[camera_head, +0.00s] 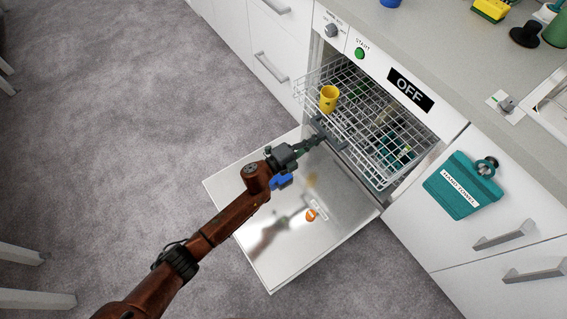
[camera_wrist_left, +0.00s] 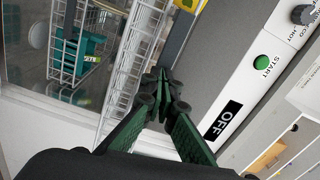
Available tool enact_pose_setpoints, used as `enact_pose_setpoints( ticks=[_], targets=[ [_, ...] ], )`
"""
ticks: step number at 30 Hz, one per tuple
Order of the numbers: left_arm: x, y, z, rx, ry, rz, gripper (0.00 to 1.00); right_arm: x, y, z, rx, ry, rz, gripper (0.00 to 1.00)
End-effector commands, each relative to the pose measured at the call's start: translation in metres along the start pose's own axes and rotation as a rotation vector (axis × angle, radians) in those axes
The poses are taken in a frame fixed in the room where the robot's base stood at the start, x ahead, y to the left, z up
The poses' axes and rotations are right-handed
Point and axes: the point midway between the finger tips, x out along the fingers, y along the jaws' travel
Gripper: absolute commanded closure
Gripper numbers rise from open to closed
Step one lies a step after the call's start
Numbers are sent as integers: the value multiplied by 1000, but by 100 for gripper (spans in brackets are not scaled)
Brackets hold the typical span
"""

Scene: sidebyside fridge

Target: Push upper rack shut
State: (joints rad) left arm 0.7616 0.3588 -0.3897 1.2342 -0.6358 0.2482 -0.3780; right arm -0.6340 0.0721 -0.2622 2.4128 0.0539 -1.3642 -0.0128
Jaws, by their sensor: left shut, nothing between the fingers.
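The upper rack (camera_head: 377,122) is a white wire basket, pulled partly out of the dishwasher above its open door (camera_head: 300,215). A yellow cup (camera_head: 329,98) stands in the rack near its front left corner. My left gripper (camera_head: 318,139) is shut and empty at the rack's front edge; whether it touches the wire cannot be told. In the left wrist view the rack (camera_wrist_left: 122,75) runs beside the shut fingertips (camera_wrist_left: 160,75), and a part of the yellow cup (camera_wrist_left: 188,5) shows at the top. My right gripper is in neither view.
Green and teal items show below through the rack wires. An orange item (camera_head: 311,215) lies on the open door. The control panel shows an OFF display (camera_head: 410,90). A teal hand towel (camera_head: 462,185) hangs on the cabinet at right. Open floor (camera_head: 130,120) lies to the left.

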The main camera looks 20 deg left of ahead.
Motion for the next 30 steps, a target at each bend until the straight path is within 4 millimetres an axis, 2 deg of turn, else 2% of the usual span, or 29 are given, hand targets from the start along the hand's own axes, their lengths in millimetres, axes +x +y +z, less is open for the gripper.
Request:
enact_pose_setpoints(
  ticks=[6, 19, 30],
  targets=[
    [16, 1, 0, 0, 0, 1, 100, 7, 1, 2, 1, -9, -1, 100],
    [20, 1, 0, 0, 0, 0, 100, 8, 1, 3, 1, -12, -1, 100],
    [55, 3, 0, -1, 0, 0, 100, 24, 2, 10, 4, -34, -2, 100]
  ],
)
